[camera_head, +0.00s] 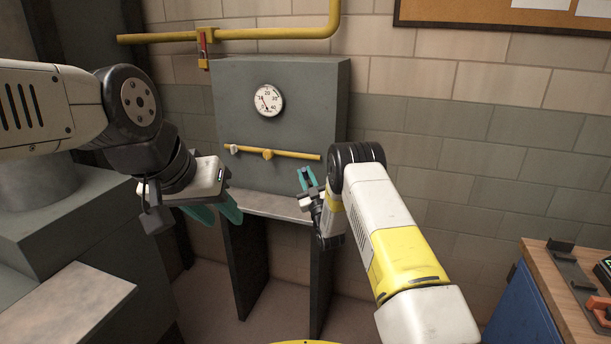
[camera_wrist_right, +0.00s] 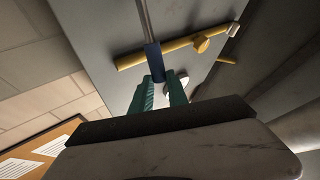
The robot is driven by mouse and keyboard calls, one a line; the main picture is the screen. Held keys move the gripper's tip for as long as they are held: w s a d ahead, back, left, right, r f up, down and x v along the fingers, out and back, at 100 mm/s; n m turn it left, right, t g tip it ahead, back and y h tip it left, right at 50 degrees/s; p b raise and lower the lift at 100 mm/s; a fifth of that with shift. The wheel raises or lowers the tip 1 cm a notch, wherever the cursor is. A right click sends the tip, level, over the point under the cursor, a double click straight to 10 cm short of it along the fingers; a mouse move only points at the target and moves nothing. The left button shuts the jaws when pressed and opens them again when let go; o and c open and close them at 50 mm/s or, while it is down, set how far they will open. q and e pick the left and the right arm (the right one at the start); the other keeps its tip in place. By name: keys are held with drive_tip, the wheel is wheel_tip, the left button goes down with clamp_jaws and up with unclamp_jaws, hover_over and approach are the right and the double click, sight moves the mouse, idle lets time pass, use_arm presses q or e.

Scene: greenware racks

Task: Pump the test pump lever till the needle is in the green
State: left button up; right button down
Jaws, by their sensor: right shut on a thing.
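The gauge (camera_head: 268,100), a round white dial, is on the front of the grey test stand (camera_head: 310,90). Its needle is too small to read surely, and I cannot make out a green band. My right gripper (camera_head: 307,179) is at the right of the stand, below the yellow pipe. In the right wrist view, its teal fingers (camera_wrist_right: 158,92) are shut on the blue grip of a lever (camera_wrist_right: 153,57), whose metal rod runs up past the pipe. My left gripper (camera_head: 217,207) is open and empty, in front of the stand's shelf at the left.
A yellow pipe (camera_head: 290,154) with two small valve handles crosses the stand front. Another yellow pipe (camera_head: 250,33) with a red-handled valve (camera_head: 203,45) runs above. A wooden bench (camera_head: 565,290) stands at lower right. A grey block (camera_head: 60,230) is at left.

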drive_tip(key=shift+f, duration=0.1)
drive_tip(key=c, duration=1.3)
unclamp_jaws()
drive_tip(key=shift+s, duration=0.1)
drive_tip(key=v, duration=0.7)
drive_tip(key=shift+s+f, duration=0.2)
drive_tip(key=shift+s, duration=0.1)
drive_tip(key=shift+d, duration=0.1)
